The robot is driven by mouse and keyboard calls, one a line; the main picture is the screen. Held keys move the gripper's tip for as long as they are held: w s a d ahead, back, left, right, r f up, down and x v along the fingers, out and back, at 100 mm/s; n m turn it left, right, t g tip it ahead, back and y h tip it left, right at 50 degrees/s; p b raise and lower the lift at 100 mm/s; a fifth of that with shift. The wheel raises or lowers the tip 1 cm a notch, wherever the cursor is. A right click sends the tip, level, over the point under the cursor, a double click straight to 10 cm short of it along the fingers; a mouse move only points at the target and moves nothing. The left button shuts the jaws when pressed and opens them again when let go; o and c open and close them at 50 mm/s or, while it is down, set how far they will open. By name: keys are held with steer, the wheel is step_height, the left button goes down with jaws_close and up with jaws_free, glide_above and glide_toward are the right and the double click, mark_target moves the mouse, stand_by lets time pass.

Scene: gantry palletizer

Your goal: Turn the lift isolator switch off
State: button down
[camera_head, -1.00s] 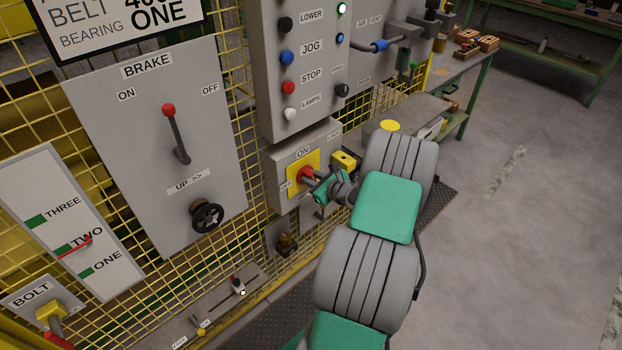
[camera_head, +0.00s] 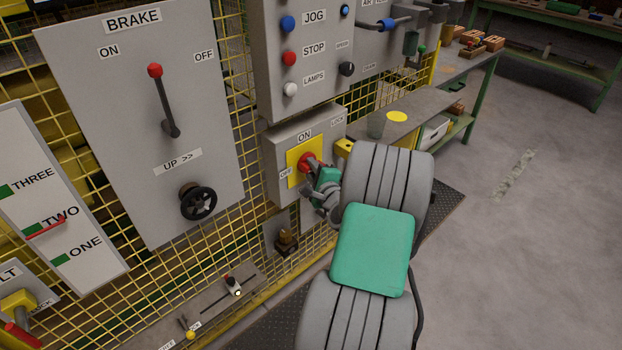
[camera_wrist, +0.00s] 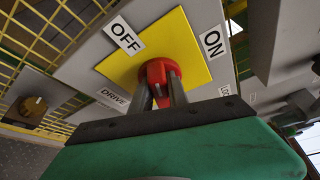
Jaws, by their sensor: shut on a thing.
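The isolator switch is a red rotary knob (camera_head: 307,162) on a yellow square plate (camera_head: 295,172), set in a grey box (camera_head: 277,142) on the mesh fence. ON is marked above the plate and OFF at its left. My gripper (camera_head: 316,172) is at the knob, its jaws closed on it. In the wrist view the red knob (camera_wrist: 159,76) sits between my two dark fingers (camera_wrist: 160,90), with OFF at upper left and ON at right of the yellow plate (camera_wrist: 190,45). The knob's exact pointing direction is hard to tell, partly hidden by the fingers.
A yellow block (camera_head: 343,148) sits on the box's right side. Above is a button panel (camera_head: 305,60); left is the brake panel (camera_head: 135,130) with its lever and handwheel (camera_head: 198,201). A bench (camera_head: 425,105) stands behind. The floor at right is clear.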

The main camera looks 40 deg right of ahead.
steer(key=n+b, duration=0.1)
steer(key=b, duration=0.1)
steer(key=f+n+t+b, duration=0.1)
steer(key=b, duration=0.1)
steer(key=shift+h+b, duration=0.4)
steer(key=shift+r+n+b, duration=0.15)
steer(key=shift+n+b, duration=0.55)
steer(key=shift+b, duration=0.15)
steer(key=shift+r, duration=0.15)
steer(key=c, duration=1.3)
jaws_free()
steer(key=shift+s, duration=0.1)
steer(key=b+v, duration=0.1)
steer(key=v, duration=0.6)
steer(key=shift+s+a, duration=0.2)
steer(key=shift+s, duration=0.1)
